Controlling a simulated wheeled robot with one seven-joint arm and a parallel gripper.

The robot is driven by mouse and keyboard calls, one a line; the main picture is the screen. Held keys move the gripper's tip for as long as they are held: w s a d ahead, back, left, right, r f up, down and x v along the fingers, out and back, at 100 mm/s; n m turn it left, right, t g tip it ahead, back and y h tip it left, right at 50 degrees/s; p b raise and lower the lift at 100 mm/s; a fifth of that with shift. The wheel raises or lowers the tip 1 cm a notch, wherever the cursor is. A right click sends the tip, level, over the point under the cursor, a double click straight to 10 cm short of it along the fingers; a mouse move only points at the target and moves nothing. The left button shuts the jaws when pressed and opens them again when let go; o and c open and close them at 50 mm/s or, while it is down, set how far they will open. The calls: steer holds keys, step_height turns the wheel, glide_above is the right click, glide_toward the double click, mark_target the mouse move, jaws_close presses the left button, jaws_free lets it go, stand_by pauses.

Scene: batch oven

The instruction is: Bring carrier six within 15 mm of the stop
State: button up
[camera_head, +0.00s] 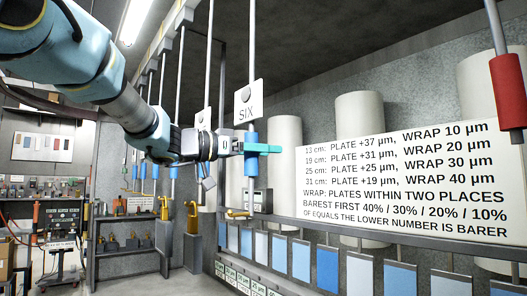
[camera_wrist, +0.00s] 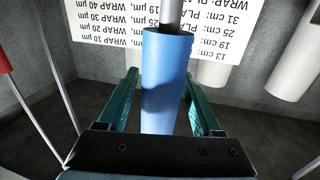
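Carrier six is a hanging rod with a white tag reading SIX (camera_head: 248,101) and a blue sleeve (camera_head: 251,160) below it. My gripper (camera_head: 262,148) is at the sleeve's height, its teal fingers reaching around it. In the wrist view the blue sleeve (camera_wrist: 164,85) stands between the two fingers (camera_wrist: 160,98). The fingers look apart, with a gap showing at the left finger; contact on the right is unclear. A rod with a red sleeve (camera_head: 508,92) hangs at the far right. I cannot tell whether it is the stop.
A white sign (camera_head: 400,180) with plate and wrap figures is behind, in front of pale cylinders (camera_head: 360,110). A row of blue and white plates (camera_head: 327,268) hangs below. More carriers hang to the left.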

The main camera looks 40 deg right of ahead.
jaws_close()
stand_by(0.3)
stand_by(0.9)
